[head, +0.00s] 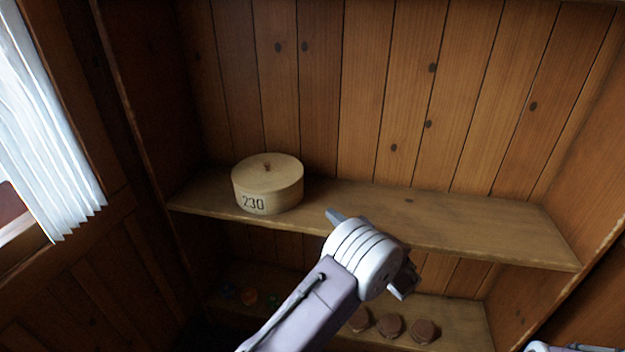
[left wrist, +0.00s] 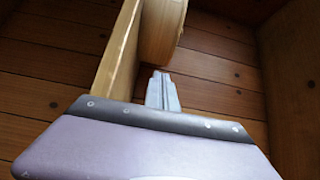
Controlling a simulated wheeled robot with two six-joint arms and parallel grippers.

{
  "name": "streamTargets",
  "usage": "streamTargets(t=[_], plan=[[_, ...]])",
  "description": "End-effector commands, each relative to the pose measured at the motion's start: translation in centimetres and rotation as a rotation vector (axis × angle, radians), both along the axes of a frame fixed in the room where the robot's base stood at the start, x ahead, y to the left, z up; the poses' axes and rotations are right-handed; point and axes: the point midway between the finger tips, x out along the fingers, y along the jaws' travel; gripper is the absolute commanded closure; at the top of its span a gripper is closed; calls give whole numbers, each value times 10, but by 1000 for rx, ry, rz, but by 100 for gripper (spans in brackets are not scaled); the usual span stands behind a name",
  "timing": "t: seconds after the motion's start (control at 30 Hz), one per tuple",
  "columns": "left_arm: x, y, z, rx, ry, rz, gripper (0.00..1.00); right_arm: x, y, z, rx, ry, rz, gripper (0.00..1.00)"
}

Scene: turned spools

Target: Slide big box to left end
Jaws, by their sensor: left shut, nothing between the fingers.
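The big box is a round, pale wooden box (head: 267,185) with a lid, a small knob and the number 230 on its side. It stands upright on the upper shelf (head: 450,225), left of the middle, with some bare shelf to its left. My left gripper (head: 333,215) is shut and empty, at the front of the shelf just right of the box. In the left wrist view the shut fingers (left wrist: 161,75) point toward the box (left wrist: 160,30), with a small gap seeming to lie between them. The right gripper's fingers do not show.
Several small brown round things (head: 390,326) stand on the lower shelf, with small coloured things (head: 249,296) at its left. The upper shelf right of my gripper is clear. Side walls close both shelf ends. A window with a white blind (head: 45,130) is at left.

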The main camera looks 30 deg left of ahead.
Motion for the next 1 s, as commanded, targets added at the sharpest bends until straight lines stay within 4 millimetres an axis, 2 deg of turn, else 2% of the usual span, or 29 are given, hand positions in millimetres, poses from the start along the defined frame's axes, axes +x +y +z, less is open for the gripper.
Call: streamTargets(t=[0.17,0.6,0.8,1.0], plan=[[5,11,-2,-2,1,5,100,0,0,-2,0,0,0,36],[51,91,-2,-2,2,7,100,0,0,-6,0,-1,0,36],[42,118,-1,-2,5,5,100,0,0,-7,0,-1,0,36],[40,126,-1,-2,5,3,100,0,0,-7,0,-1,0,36]])
